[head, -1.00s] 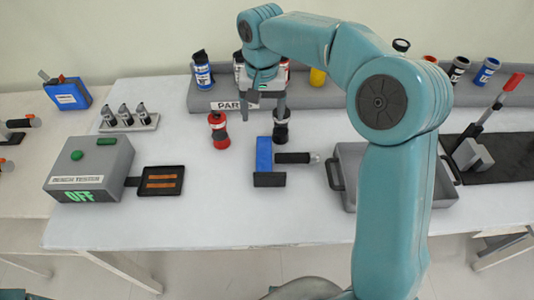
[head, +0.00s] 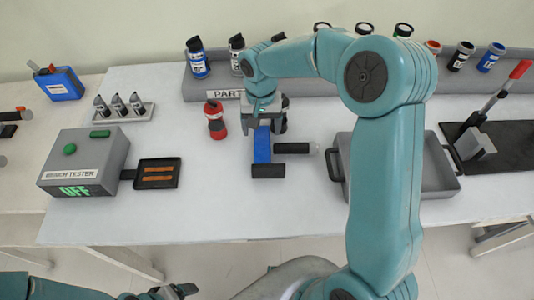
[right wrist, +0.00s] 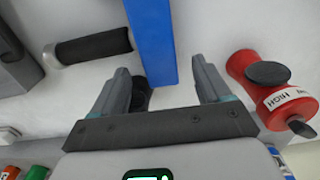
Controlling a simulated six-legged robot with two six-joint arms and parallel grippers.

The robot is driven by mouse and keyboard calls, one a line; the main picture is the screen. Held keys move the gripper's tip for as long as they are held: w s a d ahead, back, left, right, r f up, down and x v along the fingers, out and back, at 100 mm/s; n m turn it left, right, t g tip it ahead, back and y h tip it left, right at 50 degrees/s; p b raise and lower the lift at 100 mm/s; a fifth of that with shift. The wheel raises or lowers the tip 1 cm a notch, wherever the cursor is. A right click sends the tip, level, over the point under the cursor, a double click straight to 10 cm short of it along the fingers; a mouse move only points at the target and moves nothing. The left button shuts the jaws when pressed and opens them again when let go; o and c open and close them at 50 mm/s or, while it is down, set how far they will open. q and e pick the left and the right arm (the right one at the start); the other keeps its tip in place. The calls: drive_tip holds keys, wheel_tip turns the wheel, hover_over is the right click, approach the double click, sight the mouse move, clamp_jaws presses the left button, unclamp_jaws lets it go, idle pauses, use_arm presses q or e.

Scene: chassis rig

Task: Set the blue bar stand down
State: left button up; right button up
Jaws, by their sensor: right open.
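The blue bar stand (head: 262,147) is on the white table, with a dark block at its near end and a black-gripped handle (head: 292,148) out to its right. My right gripper (head: 266,125) is over the bar's far end. In the right wrist view, its two fingers (right wrist: 165,88) are spread apart, with the blue bar (right wrist: 152,42) running between and beyond them. I cannot tell whether they touch it. A dark round object (right wrist: 141,95) shows beside the left finger there. My left gripper (head: 172,292) shows partly at the bottom edge of the head view; its jaws are unclear.
A grey bin (head: 440,175) is at right, partly behind my arm. The table's front middle is clear.

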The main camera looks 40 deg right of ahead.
sight(262, 135)
wheel_tip(262, 135, down, 5)
drive_tip(key=shift+w+d+p, duration=0.1)
drive_tip(key=shift+d+p, duration=0.05)
drive_tip(key=shift+p, duration=0.25)
drive_tip(key=shift+c, duration=0.3)
clamp_jaws()
drive_tip(key=shift+w+r, duration=0.1)
